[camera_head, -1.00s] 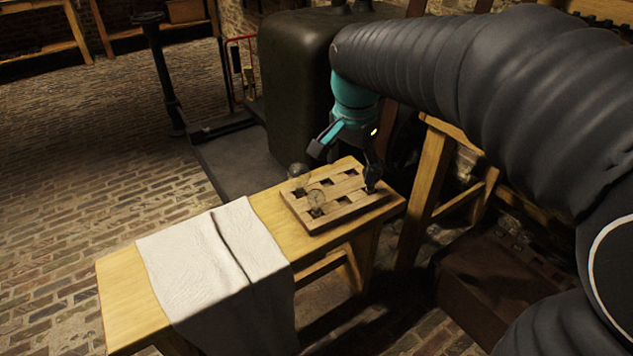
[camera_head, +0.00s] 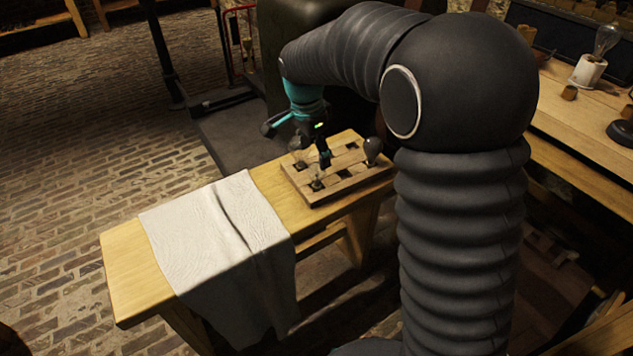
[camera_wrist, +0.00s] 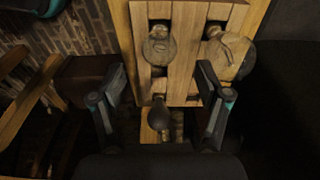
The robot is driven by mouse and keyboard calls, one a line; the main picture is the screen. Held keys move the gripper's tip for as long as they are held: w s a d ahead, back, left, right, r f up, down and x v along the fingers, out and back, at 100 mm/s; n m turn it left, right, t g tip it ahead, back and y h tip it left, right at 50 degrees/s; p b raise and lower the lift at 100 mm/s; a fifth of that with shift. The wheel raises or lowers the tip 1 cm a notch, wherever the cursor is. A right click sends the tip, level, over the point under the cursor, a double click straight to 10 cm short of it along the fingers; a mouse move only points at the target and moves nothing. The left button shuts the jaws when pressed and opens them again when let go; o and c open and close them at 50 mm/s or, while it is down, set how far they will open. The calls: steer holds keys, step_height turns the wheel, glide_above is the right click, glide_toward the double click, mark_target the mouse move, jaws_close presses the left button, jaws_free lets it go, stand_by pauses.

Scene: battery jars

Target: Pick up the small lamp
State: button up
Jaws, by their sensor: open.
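A slatted wooden rack (camera_head: 345,185) with square holes lies on a narrow bench and holds three bulb-shaped lamps. One clear lamp (camera_head: 317,182) stands at the near left corner, another clear lamp (camera_head: 298,156) at the far left, and a dark lamp (camera_head: 373,149) at the right end. My gripper (camera_head: 325,160) is open over the rack, between the clear lamps and the dark one. In the wrist view my gripper (camera_wrist: 159,76) spreads its fingers either side of the rack. The dark lamp (camera_wrist: 158,116) shows between them, apart from both; the clear lamps (camera_wrist: 159,50) (camera_wrist: 229,56) lie beyond. I cannot tell which lamp is the small one.
A white cloth (camera_head: 215,225) drapes over the left part of the bench (camera_head: 120,270). A workbench (camera_head: 575,125) at the right carries a bulb in a white holder (camera_head: 589,70). A large dark cabinet-like body (camera_head: 300,40) stands behind the rack. Brick floor is open at left.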

mark_target(318, 170)
steer(key=shift+w+d+f, duration=0.1)
steer(key=shift+d+f, duration=0.05)
steer(key=shift+f, duration=0.9)
steer(key=shift+w+d+f, duration=0.1)
steer(key=shift+f, duration=0.95)
steer(key=shift+w+d+f, duration=0.1)
steer(key=shift+d+f, duration=0.05)
steer(key=shift+f, duration=0.9)
steer(key=shift+c, duration=0.3)
steer(key=c, duration=1.1)
